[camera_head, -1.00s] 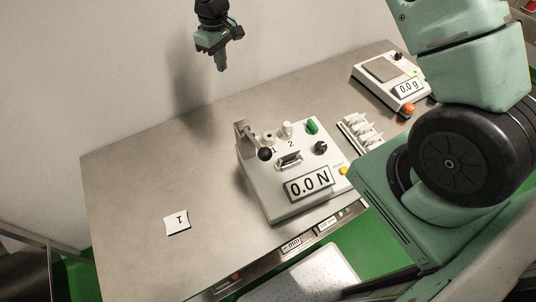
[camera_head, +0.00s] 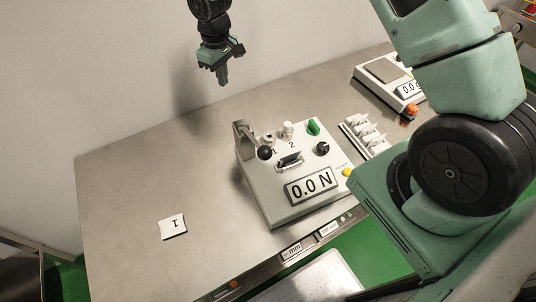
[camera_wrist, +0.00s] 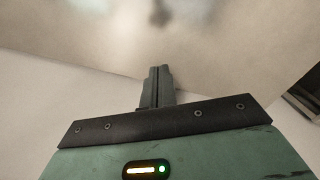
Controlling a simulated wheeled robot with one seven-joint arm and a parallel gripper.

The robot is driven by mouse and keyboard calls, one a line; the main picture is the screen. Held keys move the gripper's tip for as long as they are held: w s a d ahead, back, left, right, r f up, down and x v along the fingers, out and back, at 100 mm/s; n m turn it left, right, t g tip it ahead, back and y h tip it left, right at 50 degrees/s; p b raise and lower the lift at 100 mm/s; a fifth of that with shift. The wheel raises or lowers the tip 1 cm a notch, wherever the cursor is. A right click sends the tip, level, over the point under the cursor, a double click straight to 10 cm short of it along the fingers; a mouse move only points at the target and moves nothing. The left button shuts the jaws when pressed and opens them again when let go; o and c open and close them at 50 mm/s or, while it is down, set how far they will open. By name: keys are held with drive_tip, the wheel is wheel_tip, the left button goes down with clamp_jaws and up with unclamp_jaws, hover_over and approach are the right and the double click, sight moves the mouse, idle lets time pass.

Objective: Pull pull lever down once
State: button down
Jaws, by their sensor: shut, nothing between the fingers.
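The pull lever (camera_head: 264,153) has a round black knob on a metal bracket at the left side of a white force-testing machine (camera_head: 300,212). The machine's display reads 0.0 N. My gripper (camera_head: 224,84) is shut and empty, pointing down near the back wall. In the head view it appears above and to the left of the lever, apart from it. In the wrist view the shut fingers (camera_wrist: 158,86) show with nothing between them; the lever is not seen there.
A white card marked 1 (camera_head: 173,227) lies on the metal table (camera_head: 125,185) left of the machine. A white rack (camera_head: 364,135) and a scale (camera_head: 380,92) stand to the right. A green knob (camera_head: 313,128) and a black knob (camera_head: 322,148) sit on the machine. The table's left part is mostly clear.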

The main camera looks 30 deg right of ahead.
wheel_tip(320, 180, down, 9)
drive_tip(key=b, duration=0.5)
idle(0.8)
drive_tip(key=shift+f, duration=0.1)
idle(0.4)
wheel_tip(320, 180, up, 13)
drive_tip(key=p, duration=0.8)
idle(0.3)
idle(0.5)
drive_tip(key=s+a+r+b, duration=0.1)
drive_tip(key=s+a+r, duration=0.2)
drive_tip(key=s, duration=0.3)
drive_tip(key=s+a+r+n+b, duration=0.1)
drive_tip(key=s+a+r, duration=0.2)
drive_tip(key=s, duration=0.4)
drive_tip(key=s+a+r+b, duration=0.1)
drive_tip(key=s+a+r, duration=0.2)
drive_tip(key=s, duration=0.3)
drive_tip(key=s+d+b, duration=0.2)
drive_tip(key=s, duration=1.6)
drive_tip(key=shift+d+n+y, duration=0.3)
drive_tip(key=shift+d+n, duration=0.05)
drive_tip(key=shift+n, duration=0.05)
